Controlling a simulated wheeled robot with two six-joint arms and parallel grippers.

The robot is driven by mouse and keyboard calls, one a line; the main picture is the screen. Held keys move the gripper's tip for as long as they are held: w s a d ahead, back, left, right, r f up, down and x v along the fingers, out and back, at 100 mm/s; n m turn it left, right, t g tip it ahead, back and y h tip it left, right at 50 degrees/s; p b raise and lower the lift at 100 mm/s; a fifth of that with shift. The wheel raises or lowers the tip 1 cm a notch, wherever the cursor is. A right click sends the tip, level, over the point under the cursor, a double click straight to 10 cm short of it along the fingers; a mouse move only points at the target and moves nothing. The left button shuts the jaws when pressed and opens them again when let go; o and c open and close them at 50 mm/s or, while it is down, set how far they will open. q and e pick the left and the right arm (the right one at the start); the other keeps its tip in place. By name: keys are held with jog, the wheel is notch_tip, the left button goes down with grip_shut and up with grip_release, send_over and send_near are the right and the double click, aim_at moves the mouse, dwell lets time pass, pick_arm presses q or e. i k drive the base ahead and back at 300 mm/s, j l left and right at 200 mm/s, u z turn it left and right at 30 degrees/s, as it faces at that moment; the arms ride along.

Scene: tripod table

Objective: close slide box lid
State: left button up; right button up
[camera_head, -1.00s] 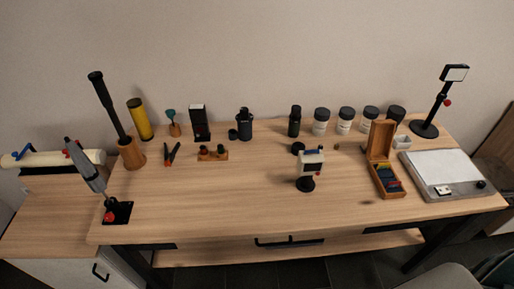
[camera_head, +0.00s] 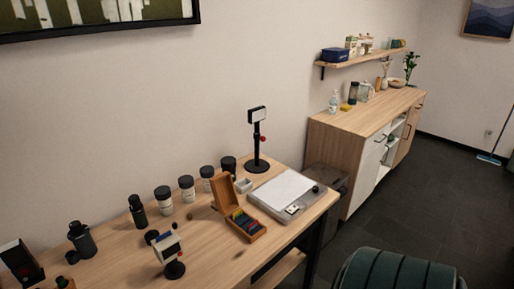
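The wooden slide box (camera_head: 258,236) stands on the table near its right part. Its lid (camera_head: 224,191) is open and stands upright at the box's back left. Dark, green, red and blue slides or dividers (camera_head: 243,220) show inside the box. Neither of my grippers is in view.
A grey flat device with a white top (camera_head: 284,190) stands right of the box. A small white dish (camera_head: 243,186) and a black stand with a screen (camera_head: 257,140) are behind. Jars (camera_head: 187,188) line the back. A small display stand (camera_head: 170,255) is left. A green chair (camera_head: 395,270) is in front.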

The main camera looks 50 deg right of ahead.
aim_at(223, 190)
jog(key=z, duration=1.55)
